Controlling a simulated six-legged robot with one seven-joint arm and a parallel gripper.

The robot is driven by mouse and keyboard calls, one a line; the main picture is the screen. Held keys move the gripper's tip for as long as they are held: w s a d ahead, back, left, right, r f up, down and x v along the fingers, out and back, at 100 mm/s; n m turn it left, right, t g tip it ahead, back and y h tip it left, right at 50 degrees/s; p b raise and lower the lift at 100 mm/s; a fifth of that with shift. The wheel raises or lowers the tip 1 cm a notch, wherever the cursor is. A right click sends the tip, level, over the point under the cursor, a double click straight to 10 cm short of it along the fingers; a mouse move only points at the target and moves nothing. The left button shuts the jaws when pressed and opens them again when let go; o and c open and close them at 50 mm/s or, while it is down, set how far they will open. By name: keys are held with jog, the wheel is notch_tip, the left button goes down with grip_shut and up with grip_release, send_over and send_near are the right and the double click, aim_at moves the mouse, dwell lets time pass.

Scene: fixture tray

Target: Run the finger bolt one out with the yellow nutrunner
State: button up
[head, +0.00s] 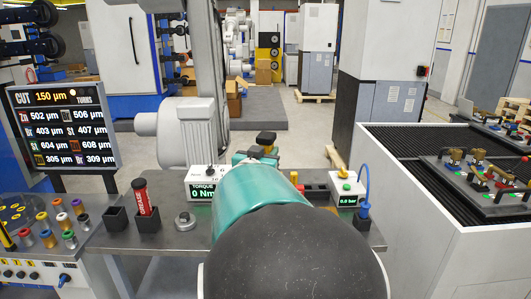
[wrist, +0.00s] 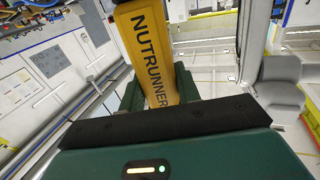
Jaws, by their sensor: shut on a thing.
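The yellow nutrunner (wrist: 150,50), with its name in black letters, is between the green fingers of my gripper (wrist: 158,88) in the wrist view. My gripper is shut on it, and its far end runs out of the top of that view. In the head view my teal and black arm hides most of the gripper; a small dark and yellow piece (head: 266,138) shows above it. The fixture plate (head: 490,205) with several brass-coloured clamps (head: 453,157) lies on the machine bed at the right, apart from my arm. I cannot tell which bolt is finger bolt one.
On the bench stand a torque box (head: 203,190) reading 0 Nm, a box (head: 347,190) reading 0.0 bar, a red grease tube (head: 141,197) in a black holder, and an empty black holder (head: 115,218). A display (head: 62,125) stands left. The white machine wall (head: 415,230) rises at right.

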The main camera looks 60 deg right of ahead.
aim_at(270, 146)
jog(key=shift+s+a+r, duration=0.35)
jog(key=shift+a+r, duration=0.1)
jog(key=shift+a, duration=0.3)
jog(key=shift+s+a+r, duration=0.4)
jog(key=shift+a, duration=0.35)
jog(key=shift+s+a+r, duration=0.35)
jog(key=shift+a+r, duration=0.1)
jog(key=shift+a, duration=0.3)
